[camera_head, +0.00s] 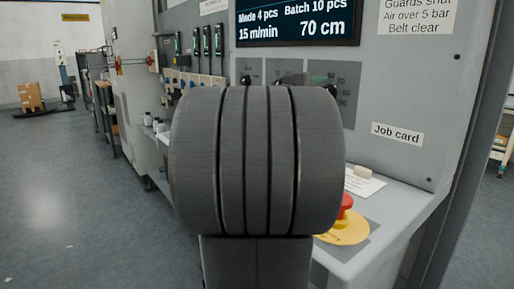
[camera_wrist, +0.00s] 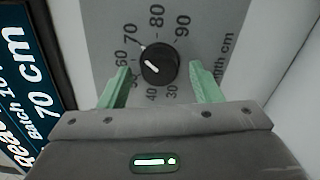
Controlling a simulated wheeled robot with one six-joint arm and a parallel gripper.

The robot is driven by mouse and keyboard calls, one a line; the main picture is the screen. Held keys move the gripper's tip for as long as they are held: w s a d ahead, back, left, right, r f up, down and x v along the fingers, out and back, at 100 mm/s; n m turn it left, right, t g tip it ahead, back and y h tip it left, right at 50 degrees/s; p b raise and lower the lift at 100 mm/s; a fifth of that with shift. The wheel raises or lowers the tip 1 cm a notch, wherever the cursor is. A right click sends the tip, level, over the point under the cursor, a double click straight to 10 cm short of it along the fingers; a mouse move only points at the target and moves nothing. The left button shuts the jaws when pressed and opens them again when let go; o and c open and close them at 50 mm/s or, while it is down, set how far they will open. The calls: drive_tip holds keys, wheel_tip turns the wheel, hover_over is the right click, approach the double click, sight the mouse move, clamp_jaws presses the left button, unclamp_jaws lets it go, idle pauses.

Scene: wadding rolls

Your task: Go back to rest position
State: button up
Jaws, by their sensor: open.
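In the wrist view, my gripper (camera_wrist: 159,72) is open, with one green finger on each side of a round black knob (camera_wrist: 162,66). A gap shows between each finger and the knob. The knob's white mark slants to the upper left, towards the 60 to 70 side of the printed scale (camera_wrist: 205,20). In the head view my own arm fills the middle and hides the knob and most of the gripper.
A display (camera_head: 300,22) on the grey machine front reads 70 cm. A red emergency button (camera_head: 345,203) on a yellow base sits on the ledge (camera_head: 385,210) to the right, beside a paper card (camera_head: 363,184). Open floor (camera_head: 60,190) lies to the left.

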drive_tip(key=p+v, duration=0.2)
drive_tip(key=v, duration=1.2)
drive_tip(key=w+d+n+p, duration=0.8)
drive_tip(key=d+n+p, duration=0.3)
drive_tip(key=p, duration=1.4)
drive_tip(key=n, duration=0.4)
drive_tip(key=shift+w+d, duration=0.25)
drive_tip(key=shift+w, duration=0.05)
drive_tip(key=shift+n+p, duration=0.3)
drive_tip(key=shift+p, duration=0.2)
